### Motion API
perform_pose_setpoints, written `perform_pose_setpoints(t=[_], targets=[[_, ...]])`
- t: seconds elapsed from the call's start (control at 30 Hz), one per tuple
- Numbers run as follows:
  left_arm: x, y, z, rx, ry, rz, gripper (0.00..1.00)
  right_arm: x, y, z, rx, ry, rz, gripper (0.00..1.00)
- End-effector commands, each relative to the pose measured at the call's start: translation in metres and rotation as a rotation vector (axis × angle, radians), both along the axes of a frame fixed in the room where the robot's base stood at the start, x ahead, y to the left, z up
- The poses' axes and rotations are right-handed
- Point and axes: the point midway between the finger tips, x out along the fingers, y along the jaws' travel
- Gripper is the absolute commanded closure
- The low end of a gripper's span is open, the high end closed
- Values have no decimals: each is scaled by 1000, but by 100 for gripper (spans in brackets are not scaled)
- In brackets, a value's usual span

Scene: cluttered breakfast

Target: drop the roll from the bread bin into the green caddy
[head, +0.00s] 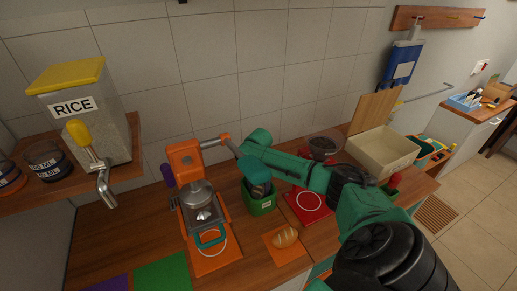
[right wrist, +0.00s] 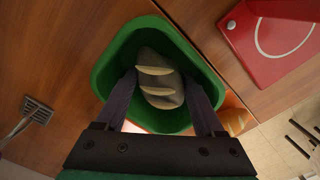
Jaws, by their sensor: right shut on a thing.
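The green caddy (head: 262,207) stands on the wooden counter, and its rim (right wrist: 103,75) surrounds the roll in the right wrist view. My right gripper (head: 262,190) points down at the caddy's mouth. In the right wrist view its dark fingers (right wrist: 162,88) are shut on a brown roll (right wrist: 160,75) with pale score marks. The roll is within the rim's outline; how deep it hangs is unclear. The head view hides this roll. The cream bread bin (head: 383,150) stands at the right with its wooden lid (head: 375,108) raised. My left gripper is out of view.
Another bread (head: 285,237) lies on an orange mat (head: 283,254) in front of the caddy. A red board (head: 308,203) is right of the caddy. An orange machine with a metal pot (head: 200,198) stands to the left. A rice dispenser (head: 80,115) is on the left shelf.

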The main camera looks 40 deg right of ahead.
Motion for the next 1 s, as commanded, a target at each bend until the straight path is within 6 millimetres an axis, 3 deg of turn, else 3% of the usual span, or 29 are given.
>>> perform_pose_setpoints(t=[1.0], targets=[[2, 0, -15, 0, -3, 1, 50, 0, 0, -27, 0, 0, 0, 85]])
